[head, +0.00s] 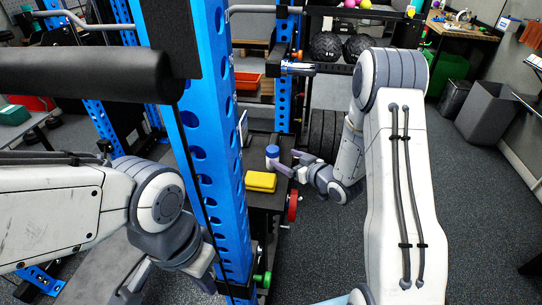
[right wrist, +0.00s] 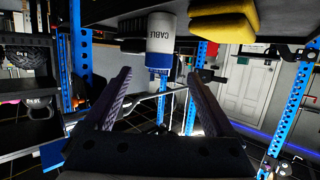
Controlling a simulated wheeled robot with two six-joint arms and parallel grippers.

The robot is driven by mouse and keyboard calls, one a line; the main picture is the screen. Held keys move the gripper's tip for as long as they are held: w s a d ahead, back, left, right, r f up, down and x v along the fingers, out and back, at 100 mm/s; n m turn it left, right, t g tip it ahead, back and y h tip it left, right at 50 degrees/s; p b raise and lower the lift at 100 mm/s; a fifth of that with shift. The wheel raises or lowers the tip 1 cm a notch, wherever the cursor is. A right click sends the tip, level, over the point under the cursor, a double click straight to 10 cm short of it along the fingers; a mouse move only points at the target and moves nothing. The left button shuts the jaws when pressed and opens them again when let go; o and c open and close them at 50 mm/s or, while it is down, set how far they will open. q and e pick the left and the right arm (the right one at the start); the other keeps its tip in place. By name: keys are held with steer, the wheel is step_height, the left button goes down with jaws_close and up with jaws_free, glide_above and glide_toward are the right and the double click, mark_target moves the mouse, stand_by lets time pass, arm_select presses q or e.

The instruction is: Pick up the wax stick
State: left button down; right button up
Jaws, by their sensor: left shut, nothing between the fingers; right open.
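The wax stick (head: 272,155) looks to be the small white cylinder with a blue cap, standing upright on a dark surface in the head view. My left gripper (head: 207,274) is shut and empty, low at the left, near the blue post.
A yellow block (head: 260,181) lies close to the wax stick on the same dark shelf (head: 262,201). A tall blue rack post (head: 213,140) stands between my arms. A black padded bar (head: 80,75) crosses the upper left.

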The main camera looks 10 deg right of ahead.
mark_target(276, 154)
steer(key=shift+w+f, duration=0.25)
steer(key=shift+w, duration=0.5)
steer(key=p+x, duration=0.1)
steer(key=x, duration=0.3)
steer(key=shift+a+f+p, duration=0.1)
steer(key=shift+a+p, duration=0.1)
steer(key=shift+p, duration=0.2)
steer(key=shift+w+a+f, duration=0.15)
steer(key=shift+w+f, duration=0.05)
steer(key=shift+w, duration=0.2)
jaws_close()
